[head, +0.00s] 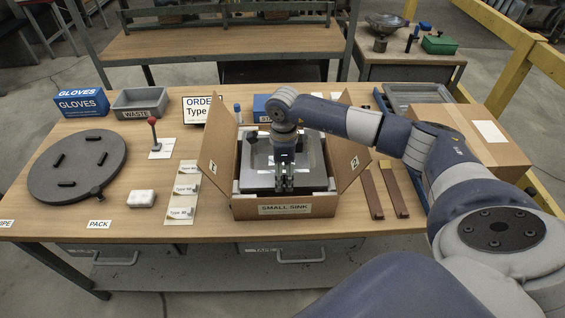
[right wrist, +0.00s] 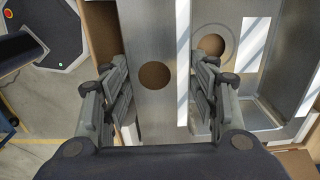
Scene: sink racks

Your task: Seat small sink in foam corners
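The small sink (head: 259,180), a grey metal basin, lies inside an open cardboard box (head: 242,208) labelled SMALL SINK. Pale foam (head: 236,187) shows at the box's near left corner. My right gripper (head: 284,186) points down over the near part of the sink and hides some of it. In the right wrist view, the right gripper (right wrist: 163,75) has its fingers parted, one on each side of a metal strip of the sink (right wrist: 150,110) with a round hole. I cannot tell whether the fingers touch it. My left gripper is not in view.
Box flaps (head: 217,148) stand open at the sides. Left are a black round turntable (head: 85,165), a grey WASTE bin (head: 140,102), a red-knobbed lever (head: 154,132) and type cards (head: 182,198). Right are brown strips (head: 372,192) and a closed carton (head: 470,135).

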